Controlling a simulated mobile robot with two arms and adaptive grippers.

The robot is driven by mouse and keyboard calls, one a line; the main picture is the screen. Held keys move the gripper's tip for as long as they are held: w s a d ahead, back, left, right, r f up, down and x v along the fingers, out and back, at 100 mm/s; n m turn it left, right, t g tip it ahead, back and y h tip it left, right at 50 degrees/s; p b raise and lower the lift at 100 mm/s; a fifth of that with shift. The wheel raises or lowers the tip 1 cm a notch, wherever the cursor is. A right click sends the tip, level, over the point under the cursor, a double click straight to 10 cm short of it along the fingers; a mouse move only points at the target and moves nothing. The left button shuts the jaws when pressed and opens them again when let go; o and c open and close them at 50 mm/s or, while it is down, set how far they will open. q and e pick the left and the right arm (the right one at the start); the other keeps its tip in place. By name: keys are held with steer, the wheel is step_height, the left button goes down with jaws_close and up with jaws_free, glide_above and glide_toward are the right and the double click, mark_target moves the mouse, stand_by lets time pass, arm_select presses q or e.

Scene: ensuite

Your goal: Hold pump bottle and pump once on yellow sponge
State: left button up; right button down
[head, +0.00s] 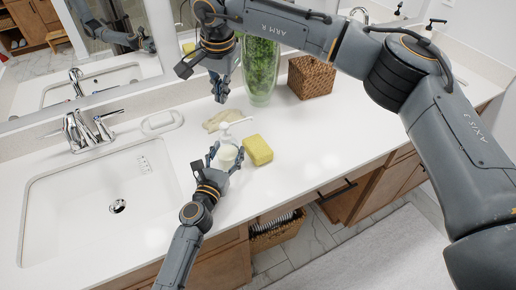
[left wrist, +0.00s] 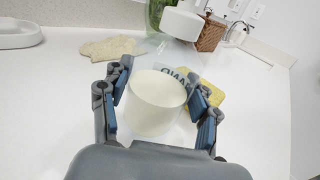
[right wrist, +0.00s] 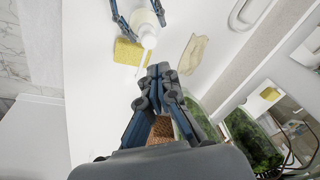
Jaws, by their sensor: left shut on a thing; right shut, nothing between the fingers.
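The white pump bottle (head: 227,152) stands on the counter, its spout reaching right over the yellow sponge's side. My left gripper (head: 226,160) is shut around the bottle's body; in the left wrist view the bottle (left wrist: 156,100) fills the space between the fingers. The yellow sponge (head: 257,150) lies flat on the counter just right of the bottle. My right gripper (head: 220,92) is shut and empty, above and behind the bottle, apart from the pump head. In the right wrist view the bottle (right wrist: 145,22) and sponge (right wrist: 128,52) lie beyond its closed fingertips (right wrist: 160,72).
A beige cloth (head: 223,119) lies behind the bottle. A green-filled glass vase (head: 261,70) and a woven basket (head: 312,77) stand at the back, close to my right arm. The sink (head: 100,200) is at left. The counter right of the sponge is clear.

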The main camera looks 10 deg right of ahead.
mark_target(224, 124)
arm_select(q)
steer(key=shift+f, duration=0.1)
arm_select(e)
steer(key=shift+s+f+n+t+y, duration=0.15)
steer(key=shift+f+n+t, duration=0.2)
steer(key=shift+f+n, duration=0.95)
steer(key=shift+f+n+t+y, duration=0.25)
steer(key=shift+f+n, duration=0.35)
steer(key=shift+n, duration=1.45)
steer(key=shift+s+f+n+t+y, duration=0.1)
steer(key=shift+f+n+t, duration=0.3)
steer(key=shift+f+n, duration=0.9)
steer(key=shift+r+n, duration=0.3)
steer(key=shift+n, duration=0.05)
steer(key=shift+f, duration=1.6)
steer(key=shift+r, duration=1.55)
